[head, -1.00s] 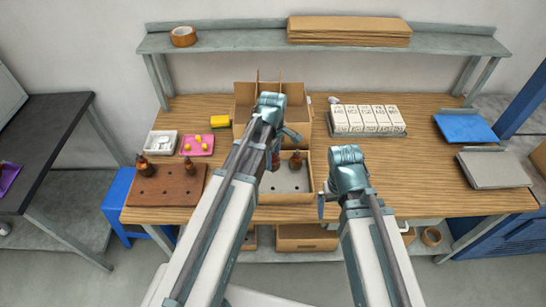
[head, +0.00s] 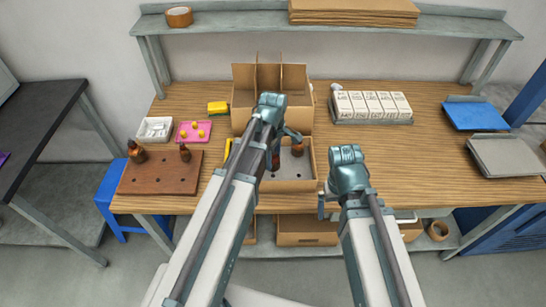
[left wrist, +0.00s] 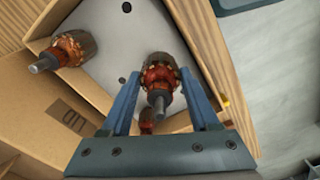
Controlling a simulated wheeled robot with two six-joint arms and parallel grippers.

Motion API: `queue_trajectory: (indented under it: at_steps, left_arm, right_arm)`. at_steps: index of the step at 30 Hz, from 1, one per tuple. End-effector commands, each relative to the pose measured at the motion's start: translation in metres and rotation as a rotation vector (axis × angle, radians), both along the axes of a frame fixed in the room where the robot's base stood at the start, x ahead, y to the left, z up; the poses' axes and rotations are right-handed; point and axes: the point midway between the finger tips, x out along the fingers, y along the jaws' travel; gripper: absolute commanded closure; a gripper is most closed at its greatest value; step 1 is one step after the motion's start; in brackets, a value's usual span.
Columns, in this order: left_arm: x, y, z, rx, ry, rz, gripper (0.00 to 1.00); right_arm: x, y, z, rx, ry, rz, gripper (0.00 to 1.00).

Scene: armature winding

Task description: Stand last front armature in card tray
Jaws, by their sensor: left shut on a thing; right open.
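My left gripper (left wrist: 165,92) is shut on a brown and copper armature (left wrist: 160,78), its shaft pointing toward the wrist camera. In the head view this armature (head: 275,160) shows just under the gripper, over the card tray (head: 288,186). Whether it touches the tray's grey insert (left wrist: 112,90) I cannot tell. Another armature (left wrist: 65,50) stands in the tray; it also shows in the head view (head: 297,149). Two armatures, one at the back left (head: 136,151) and one at the back right (head: 185,153), stand on the brown board (head: 160,177). My right gripper (head: 322,205) is open and empty beside the tray's right side.
A divided cardboard box (head: 243,85) stands behind the tray. A white dish (head: 154,129), a pink tray (head: 193,131) and a yellow block (head: 218,108) lie at left. White cartons (head: 372,104) stand at back right. The tabletop (head: 420,165) right of my right arm is clear.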

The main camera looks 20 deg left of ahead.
Motion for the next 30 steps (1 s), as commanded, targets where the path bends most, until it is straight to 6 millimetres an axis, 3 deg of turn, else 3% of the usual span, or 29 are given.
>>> queue_trajectory:
  at_steps: [4,10,30]
  left_arm:
    - [0.000,0.000,-0.017,0.000,0.000,0.000,1.00]
    - [0.000,0.000,-0.014,0.000,0.000,0.000,1.00]
    - [0.000,0.000,-0.032,0.000,0.000,0.000,1.00]
  right_arm:
    - [0.000,0.000,-0.017,0.000,0.000,0.000,0.00]
    - [0.000,0.000,-0.014,0.000,0.000,0.000,0.00]
    - [0.000,0.000,-0.033,0.000,0.000,0.000,0.00]
